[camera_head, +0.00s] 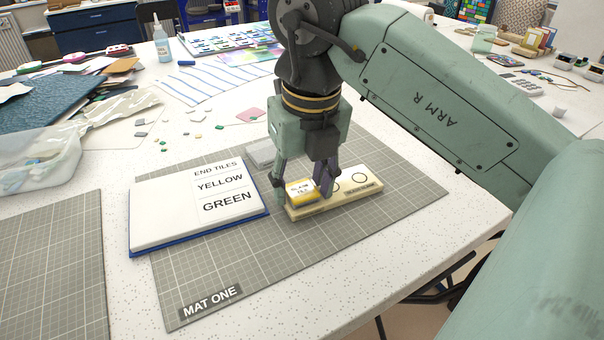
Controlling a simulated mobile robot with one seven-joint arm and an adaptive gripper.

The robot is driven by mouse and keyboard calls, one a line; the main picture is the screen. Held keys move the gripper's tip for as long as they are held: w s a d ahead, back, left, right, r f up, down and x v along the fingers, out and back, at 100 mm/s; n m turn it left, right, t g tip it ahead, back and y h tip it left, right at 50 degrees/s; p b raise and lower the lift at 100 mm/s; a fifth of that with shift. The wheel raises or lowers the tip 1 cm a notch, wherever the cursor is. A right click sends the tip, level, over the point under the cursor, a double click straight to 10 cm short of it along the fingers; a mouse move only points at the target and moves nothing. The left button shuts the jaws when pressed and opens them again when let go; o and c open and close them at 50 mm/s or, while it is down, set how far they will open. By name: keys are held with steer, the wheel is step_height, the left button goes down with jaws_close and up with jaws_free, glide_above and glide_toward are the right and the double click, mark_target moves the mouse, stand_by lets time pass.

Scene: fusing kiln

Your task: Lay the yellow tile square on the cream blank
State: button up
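The cream blank (350,199) is a long flat bar lying at a slant on the grey mat. Round outlines and small dark print show on its top. The yellow tile (301,197) has a pale top label with small print that I cannot read surely. It is at the left end of the blank, resting on it or just above it; which one I cannot tell. My gripper (302,189) points down over this end, with one finger on each side of the tile. The fingers appear closed against its sides. The right finger hides part of the blank.
An open booklet (160,215) reading "END TILES YELLOW GREEN" lies left on the mat marked "MAT ONE" (290,270). A small grey block (260,153) is behind my gripper. The mat's front is clear.

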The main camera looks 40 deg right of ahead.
mark_target(307, 199)
steer(key=shift+o, duration=0.7)
steer(key=shift+r+p, duration=0.45)
steer(key=shift+r, duration=0.1)
step_height(307, 199, up, 11)
steer(key=s+p, duration=0.1)
steer(key=p, duration=0.6)
steer(key=shift+s+a, duration=0.3)
